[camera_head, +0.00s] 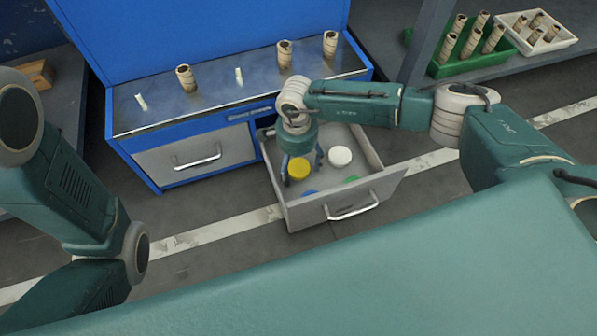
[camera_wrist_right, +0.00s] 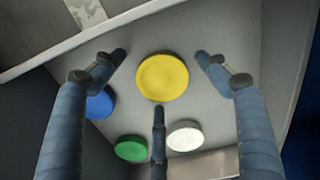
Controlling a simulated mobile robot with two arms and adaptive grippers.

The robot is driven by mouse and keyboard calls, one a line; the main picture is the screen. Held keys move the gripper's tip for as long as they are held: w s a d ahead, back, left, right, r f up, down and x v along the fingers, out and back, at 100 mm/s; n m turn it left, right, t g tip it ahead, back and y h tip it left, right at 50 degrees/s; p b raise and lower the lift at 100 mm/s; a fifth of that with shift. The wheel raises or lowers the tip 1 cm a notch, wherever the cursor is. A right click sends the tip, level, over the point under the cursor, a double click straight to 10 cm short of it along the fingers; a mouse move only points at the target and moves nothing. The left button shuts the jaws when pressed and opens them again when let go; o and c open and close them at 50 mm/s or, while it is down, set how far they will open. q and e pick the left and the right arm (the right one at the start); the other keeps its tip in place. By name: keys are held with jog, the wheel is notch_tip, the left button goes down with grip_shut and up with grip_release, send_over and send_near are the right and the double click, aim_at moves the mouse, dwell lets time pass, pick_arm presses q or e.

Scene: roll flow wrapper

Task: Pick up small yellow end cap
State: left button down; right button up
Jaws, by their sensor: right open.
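The yellow end cap (camera_head: 299,168) is a round disc lying in the open drawer. In the right wrist view the yellow cap (camera_wrist_right: 162,77) sits centrally between my gripper's fingers. My right gripper (camera_head: 301,172) reaches down into the drawer above the cap. In the wrist view its three blue-grey fingers (camera_wrist_right: 160,74) are spread open around the cap, with nothing held. I cannot tell how much height separates the fingertips from the cap. My left arm shows at the left, but its gripper is out of view.
The drawer (camera_head: 335,213) also holds a white cap (camera_wrist_right: 185,136), a green cap (camera_wrist_right: 131,149) and a blue cap (camera_wrist_right: 100,103). Its walls surround the gripper. The blue bench (camera_head: 190,115) carries several brown rolls and white pieces. A green crate (camera_head: 470,58) stands at the back right.

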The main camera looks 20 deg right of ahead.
jog(key=shift+f, duration=0.1)
jog(key=c, duration=0.9)
